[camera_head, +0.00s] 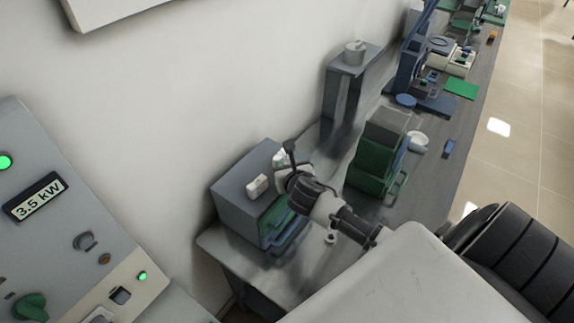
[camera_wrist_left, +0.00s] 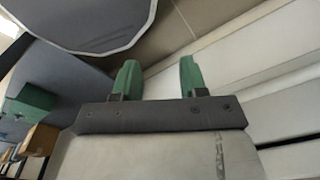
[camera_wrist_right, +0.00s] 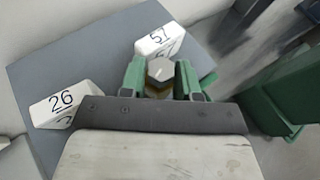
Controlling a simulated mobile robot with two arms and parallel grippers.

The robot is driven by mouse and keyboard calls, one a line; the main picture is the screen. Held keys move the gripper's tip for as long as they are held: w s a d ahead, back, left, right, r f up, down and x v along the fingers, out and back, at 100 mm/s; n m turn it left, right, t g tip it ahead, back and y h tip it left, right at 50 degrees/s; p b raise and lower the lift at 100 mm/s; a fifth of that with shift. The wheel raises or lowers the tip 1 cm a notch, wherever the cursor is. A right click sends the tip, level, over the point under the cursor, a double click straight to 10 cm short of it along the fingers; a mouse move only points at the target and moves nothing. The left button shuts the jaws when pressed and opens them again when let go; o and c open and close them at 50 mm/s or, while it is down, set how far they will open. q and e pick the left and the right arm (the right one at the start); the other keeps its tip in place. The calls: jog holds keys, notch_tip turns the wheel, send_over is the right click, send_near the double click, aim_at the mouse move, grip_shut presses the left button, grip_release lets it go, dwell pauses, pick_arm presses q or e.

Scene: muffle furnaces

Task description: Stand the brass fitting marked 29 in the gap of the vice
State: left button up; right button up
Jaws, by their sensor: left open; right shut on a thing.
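My right gripper (camera_wrist_right: 160,82) is shut on a hexagonal fitting (camera_wrist_right: 160,70) with a pale flat top and a brass-coloured body below. No number shows on it. In the head view the right gripper (camera_head: 290,184) hangs by the top of a grey box, and its fingertips and the fitting cannot be made out. My left gripper (camera_wrist_left: 160,82) is open and empty in the left wrist view, and out of the head view. I cannot pick out the vice for certain in any view.
On the grey box (camera_head: 232,196) are white blocks marked 26 (camera_wrist_right: 62,103) and 57 (camera_wrist_right: 160,40), one either side of my right gripper. A green machine (camera_head: 372,166) stands to its right. A small raised stand (camera_head: 350,66) is behind. Several items line the bench beyond.

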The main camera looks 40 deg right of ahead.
jog(key=shift+f, duration=0.15)
jog(key=o, duration=1)
